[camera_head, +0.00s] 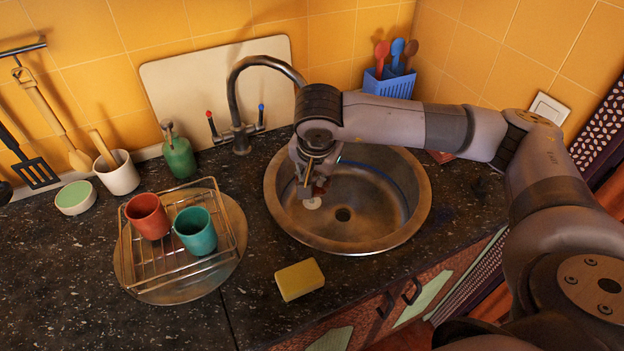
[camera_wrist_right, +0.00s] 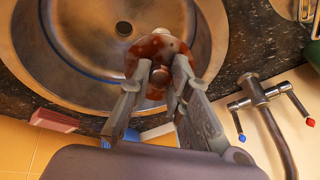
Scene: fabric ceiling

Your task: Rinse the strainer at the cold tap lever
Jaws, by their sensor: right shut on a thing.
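My right gripper (camera_head: 311,188) is shut on the strainer (camera_head: 312,203) and holds it over the left part of the round metal sink (camera_head: 425,190). The tap (camera_head: 238,129) stands behind the sink at the left. Its cold lever (camera_head: 261,112) has a blue tip, which also shows in the wrist view (camera_wrist_right: 241,137). The hot lever (camera_head: 211,120) has a red tip. No water is visible. My left gripper is not in view.
A wire rack (camera_head: 150,273) with a red cup (camera_head: 147,215) and a teal cup (camera_head: 195,231) stands left of the sink. A yellow sponge (camera_head: 300,280) lies in front. A green soap bottle (camera_head: 178,153) and blue utensil holder (camera_head: 390,84) stand behind.

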